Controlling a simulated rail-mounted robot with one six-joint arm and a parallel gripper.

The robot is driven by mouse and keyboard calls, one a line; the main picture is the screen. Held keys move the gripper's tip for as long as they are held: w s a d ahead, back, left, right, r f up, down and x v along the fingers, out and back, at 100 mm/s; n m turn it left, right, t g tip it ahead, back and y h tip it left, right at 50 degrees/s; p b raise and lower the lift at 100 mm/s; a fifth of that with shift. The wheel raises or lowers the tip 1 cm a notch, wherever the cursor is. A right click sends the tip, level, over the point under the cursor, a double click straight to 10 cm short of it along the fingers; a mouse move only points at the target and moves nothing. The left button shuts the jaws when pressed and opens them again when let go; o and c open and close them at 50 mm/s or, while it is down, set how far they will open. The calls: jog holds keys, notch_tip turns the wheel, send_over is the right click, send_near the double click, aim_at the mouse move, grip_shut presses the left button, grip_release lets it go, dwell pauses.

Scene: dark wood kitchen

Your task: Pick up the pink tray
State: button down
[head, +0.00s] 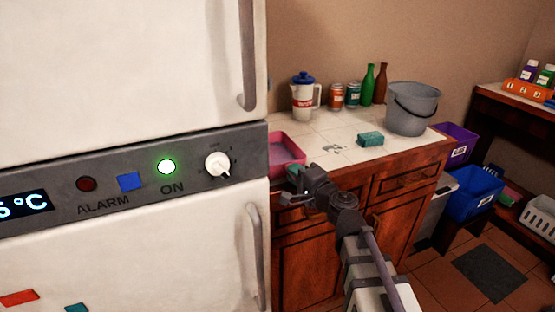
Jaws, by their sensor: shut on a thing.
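The pink tray (285,148) is on the white-tiled counter at its left end, right beside the fridge. The fridge edge hides its left part. Its inside looks a duller purple-pink. My gripper (296,178) is at the tray's near edge, by the counter's front. It is shut on the tray's near rim, though the fingers are small and dark and the contact is partly hidden. I cannot tell whether the tray is raised off the counter.
The fridge (130,80) stands close on the left, its lower handle (257,255) jutting out. A green sponge (370,139), grey bucket (412,108), white jug (304,98), cans and bottles stand on the counter (325,135). Crates (473,195) are at the right.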

jog(key=shift+r, duration=0.15)
dwell(0.3)
notch_tip(320, 180, up, 10)
jog(key=p, duration=1)
